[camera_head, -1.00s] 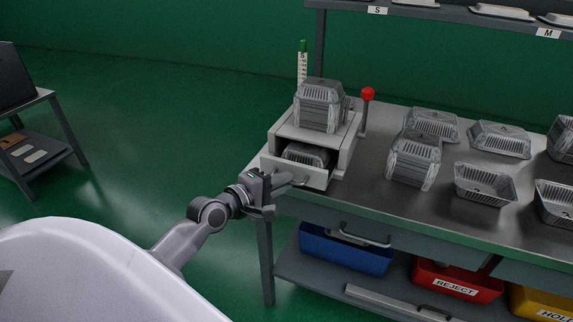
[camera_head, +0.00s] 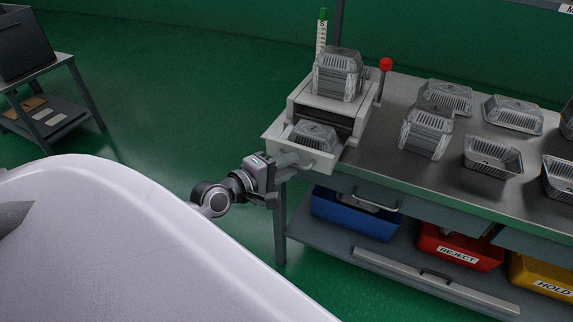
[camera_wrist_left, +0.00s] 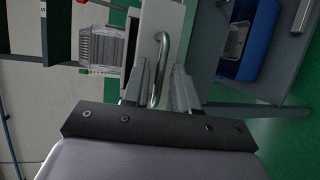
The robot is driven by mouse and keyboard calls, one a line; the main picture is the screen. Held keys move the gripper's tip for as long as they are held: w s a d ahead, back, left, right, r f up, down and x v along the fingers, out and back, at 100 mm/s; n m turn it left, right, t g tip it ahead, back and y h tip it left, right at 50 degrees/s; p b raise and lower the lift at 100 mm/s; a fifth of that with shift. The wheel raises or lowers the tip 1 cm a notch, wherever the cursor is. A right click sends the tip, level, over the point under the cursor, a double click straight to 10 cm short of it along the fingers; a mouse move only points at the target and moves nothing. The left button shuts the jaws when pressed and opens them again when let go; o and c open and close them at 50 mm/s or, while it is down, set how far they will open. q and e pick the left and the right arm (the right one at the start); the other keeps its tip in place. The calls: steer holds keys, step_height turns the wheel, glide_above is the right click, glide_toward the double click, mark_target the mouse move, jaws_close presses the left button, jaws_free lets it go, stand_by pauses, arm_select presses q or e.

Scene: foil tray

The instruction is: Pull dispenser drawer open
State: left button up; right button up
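The pale grey dispenser (camera_head: 297,112) stands at the left end of the table with a stack of foil trays (camera_head: 338,74) on top. Its drawer (camera_head: 323,162) sticks well out at the front, with a foil tray (camera_head: 313,134) inside. In the left wrist view, the curved metal drawer handle (camera_wrist_left: 161,62) lies between the two fingers of my left gripper (camera_wrist_left: 161,88), which look closed around it. In the head view, my left gripper (camera_head: 287,160) is at the drawer front and partly hides the handle. My right gripper is not in view.
Several foil trays (camera_head: 492,157) sit on the table to the right. A red-knobbed lever (camera_head: 385,66) stands beside the dispenser. Below are a blue bin (camera_head: 350,218), a red REJECT bin (camera_head: 440,243) and a yellow HOLD bin (camera_head: 530,272).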

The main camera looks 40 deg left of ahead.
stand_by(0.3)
arm_select(q)
steer(key=v, duration=0.7)
stand_by(0.7)
steer(key=s+d+f+m+g, duration=0.2)
steer(key=s+d+f+m, duration=0.3)
steer(key=d+f+m, duration=0.2)
steer(key=s+d+f+m+g, duration=0.3)
steer(key=s+d+f+m, duration=0.2)
steer(key=f+m, duration=0.5)
steer(key=d+m, duration=0.2)
steer(key=shift+d+f+y, duration=0.25)
steer(key=shift+f+y, duration=0.05)
